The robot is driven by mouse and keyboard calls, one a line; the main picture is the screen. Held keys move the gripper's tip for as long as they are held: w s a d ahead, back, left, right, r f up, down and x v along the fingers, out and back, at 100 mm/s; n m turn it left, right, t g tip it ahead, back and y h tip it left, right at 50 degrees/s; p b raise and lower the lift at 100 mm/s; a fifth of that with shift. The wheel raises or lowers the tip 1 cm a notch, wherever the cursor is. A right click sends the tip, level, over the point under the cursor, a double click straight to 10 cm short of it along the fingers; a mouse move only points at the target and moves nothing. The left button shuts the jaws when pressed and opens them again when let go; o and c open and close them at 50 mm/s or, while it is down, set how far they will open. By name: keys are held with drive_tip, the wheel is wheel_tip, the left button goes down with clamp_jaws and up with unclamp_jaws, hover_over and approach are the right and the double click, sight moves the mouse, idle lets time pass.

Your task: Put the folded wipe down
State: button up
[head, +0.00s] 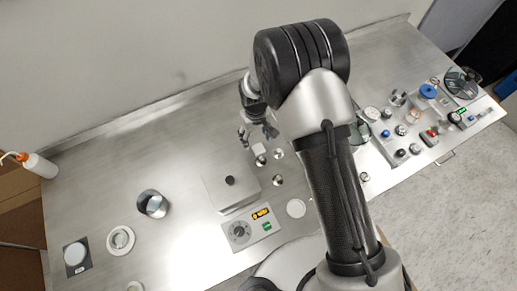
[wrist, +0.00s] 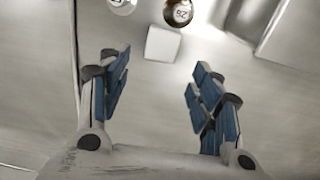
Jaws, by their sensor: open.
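The folded wipe (wrist: 162,44) is a small white square lying flat on the steel bench, just beyond my fingertips in the wrist view. In the head view it is a small pale patch (head: 259,149) close to my gripper (head: 257,134). My gripper (wrist: 157,85) is open, with its blue-padded fingers wide apart and nothing between them. The wipe is apart from both fingers.
A round metal piece with a number (wrist: 178,12) sits right beside the wipe. A wash bottle (head: 38,165) is at the far left. Several small items crowd the right. The bench's back left is clear.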

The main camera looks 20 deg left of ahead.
sight(256, 144)
wheel_tip(256, 144, down, 5)
drive_tip(key=shift+r, duration=0.15)
drive_tip(key=c, duration=0.9)
drive_tip(key=shift+r, duration=0.15)
drive_tip(key=shift+c, duration=0.2)
